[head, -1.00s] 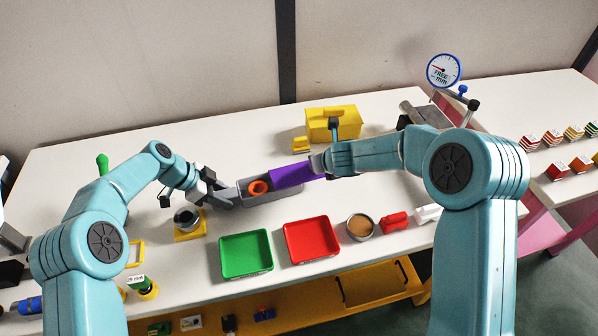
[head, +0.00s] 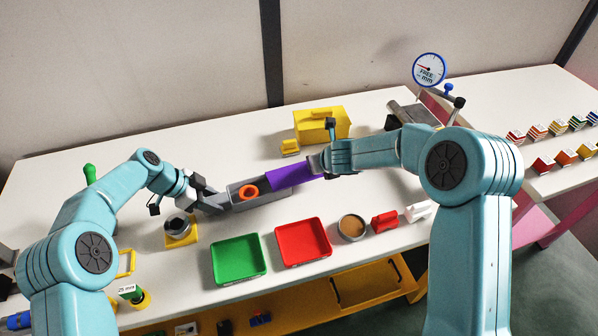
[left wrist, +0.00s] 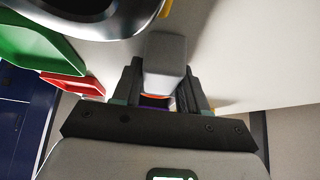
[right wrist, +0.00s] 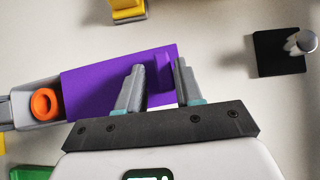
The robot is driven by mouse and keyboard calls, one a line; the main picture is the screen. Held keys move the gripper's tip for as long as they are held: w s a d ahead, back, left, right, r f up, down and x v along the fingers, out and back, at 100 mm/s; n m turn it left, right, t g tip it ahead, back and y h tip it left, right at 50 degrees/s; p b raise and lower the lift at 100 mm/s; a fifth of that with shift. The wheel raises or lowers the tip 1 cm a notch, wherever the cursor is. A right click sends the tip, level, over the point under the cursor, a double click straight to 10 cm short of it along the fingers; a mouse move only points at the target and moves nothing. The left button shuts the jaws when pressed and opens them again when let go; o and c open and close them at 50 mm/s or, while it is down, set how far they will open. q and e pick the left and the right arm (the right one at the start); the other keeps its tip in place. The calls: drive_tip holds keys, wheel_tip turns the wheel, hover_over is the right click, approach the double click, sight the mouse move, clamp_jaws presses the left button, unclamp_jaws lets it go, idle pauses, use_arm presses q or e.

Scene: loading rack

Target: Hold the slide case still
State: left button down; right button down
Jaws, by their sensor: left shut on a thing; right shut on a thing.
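The slide case is a grey open-topped tray (head: 238,198) with a purple lid (head: 290,174) over its right part. An orange ring (head: 248,191) lies in its uncovered left part. My left gripper (head: 222,203) is shut on the case's grey left end; the left wrist view shows that grey block (left wrist: 165,65) between the fingers. My right gripper (head: 318,164) is shut at the lid's right end. In the right wrist view its fingers (right wrist: 157,82) close on a raised purple piece of the lid (right wrist: 162,68). The case's right part is hidden under the lid.
A green tray (head: 239,280) and a red tray (head: 303,262) lie in front of the case. A yellow box (head: 322,122) stands behind it. A grey cylinder on a yellow base (head: 180,242) is near my left gripper. A tin (head: 352,228) and a dial gauge (head: 429,69) are to the right.

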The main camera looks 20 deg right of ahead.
drive_tip(key=shift+s+f+g, duration=0.15)
drive_tip(key=shift+s+f, duration=0.1)
drive_tip(key=shift+f, duration=0.3)
drive_tip(key=shift+s+f+g, duration=0.15)
drive_tip(key=shift+s+f, duration=0.1)
drive_tip(key=shift+f, duration=0.25)
drive_tip(key=c, duration=0.7)
unclamp_jaws()
drive_tip(key=shift+w+r, duration=0.15)
drive_tip(key=shift+r, duration=1.25)
drive_tip(key=shift+w+r, duration=0.1)
drive_tip(key=shift+r, duration=1.25)
